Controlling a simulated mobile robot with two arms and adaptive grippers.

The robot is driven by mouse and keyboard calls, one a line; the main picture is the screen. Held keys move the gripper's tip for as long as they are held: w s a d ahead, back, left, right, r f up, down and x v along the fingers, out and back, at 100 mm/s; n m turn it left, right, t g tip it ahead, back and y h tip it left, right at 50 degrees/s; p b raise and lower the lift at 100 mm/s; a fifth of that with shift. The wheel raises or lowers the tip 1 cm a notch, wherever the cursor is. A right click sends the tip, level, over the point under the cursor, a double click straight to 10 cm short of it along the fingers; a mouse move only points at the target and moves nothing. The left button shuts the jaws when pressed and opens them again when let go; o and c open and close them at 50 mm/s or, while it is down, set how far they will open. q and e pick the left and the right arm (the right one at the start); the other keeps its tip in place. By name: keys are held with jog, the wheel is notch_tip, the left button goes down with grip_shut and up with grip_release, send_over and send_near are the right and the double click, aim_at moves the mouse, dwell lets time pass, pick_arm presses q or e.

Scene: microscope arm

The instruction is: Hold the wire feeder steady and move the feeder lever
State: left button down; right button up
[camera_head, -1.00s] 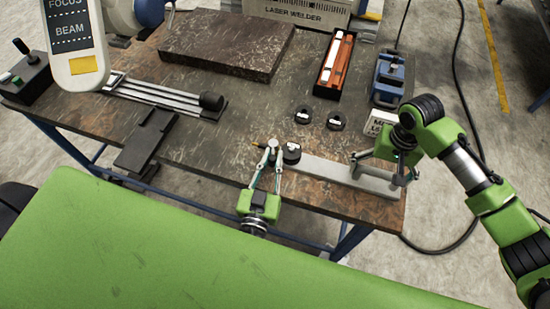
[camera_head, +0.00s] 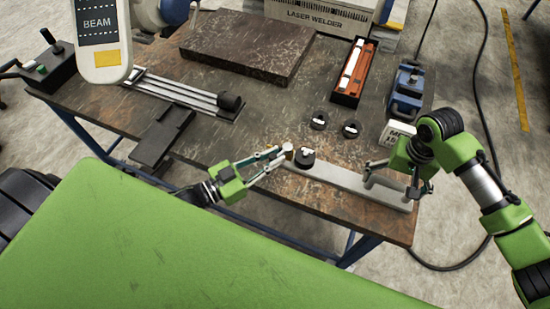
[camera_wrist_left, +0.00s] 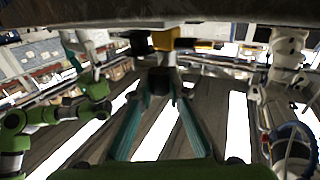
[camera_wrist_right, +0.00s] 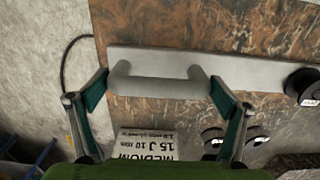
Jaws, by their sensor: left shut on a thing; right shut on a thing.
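The wire feeder (camera_head: 338,180) is a long pale grey bar near the table's front right edge, with a raised grey handle (camera_wrist_right: 160,83) and a round black hub (camera_head: 303,156) at its left end. My right gripper (camera_wrist_right: 160,92) is shut on the handle, with a finger against each end. The rest of the lever is mostly hidden.
Two black discs (camera_head: 319,120) (camera_head: 351,129) lie behind the feeder. A dark plate (camera_head: 247,46) lies at the back left.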

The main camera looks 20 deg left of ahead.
pick_arm(q)
jog(key=shift+a+m+g+h, duration=0.2)
jog(key=shift+m+g+h, duration=0.1)
jog(key=shift+h, duration=0.1)
pick_arm(e)
jog(key=shift+r, duration=0.1)
pick_arm(q)
jog(key=c, duration=1.9)
grip_release()
jog(key=v, duration=1.2)
jog(key=shift+w, duration=0.1)
pick_arm(e)
jog(key=o, duration=1.6)
jog(key=shift+o, duration=0.2)
